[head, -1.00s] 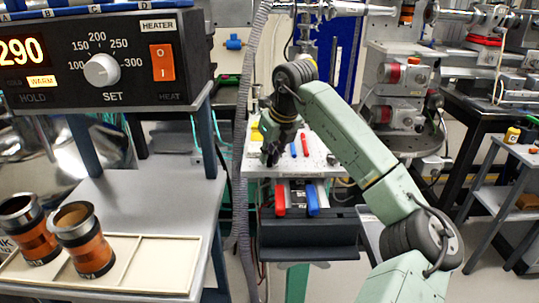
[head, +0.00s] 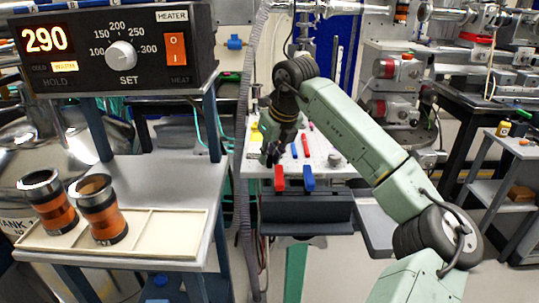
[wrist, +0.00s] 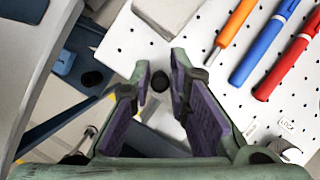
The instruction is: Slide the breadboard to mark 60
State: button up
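The breadboard (head: 318,166) is a white board with rows of small holes, beyond the dark tray in the head view. In the wrist view it fills the upper right (wrist: 215,52), with an orange, a blue and a red tool lying on it. My gripper (head: 270,158) is low over the board's left part in the head view. In the wrist view my gripper's fingertips (wrist: 163,68) stand apart, open, with a dark round knob (wrist: 160,82) showing between them near the board's edge. I cannot tell whether they touch it. No mark 60 is readable.
A red handle (head: 280,178) and a blue handle (head: 308,178) stand at the dark tray (head: 305,208) before the board. A grey trolley (head: 515,155) is at far right.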

jog(key=o, duration=0.3)
jog(key=shift+o, duration=0.2)
jog(key=v, duration=1.2)
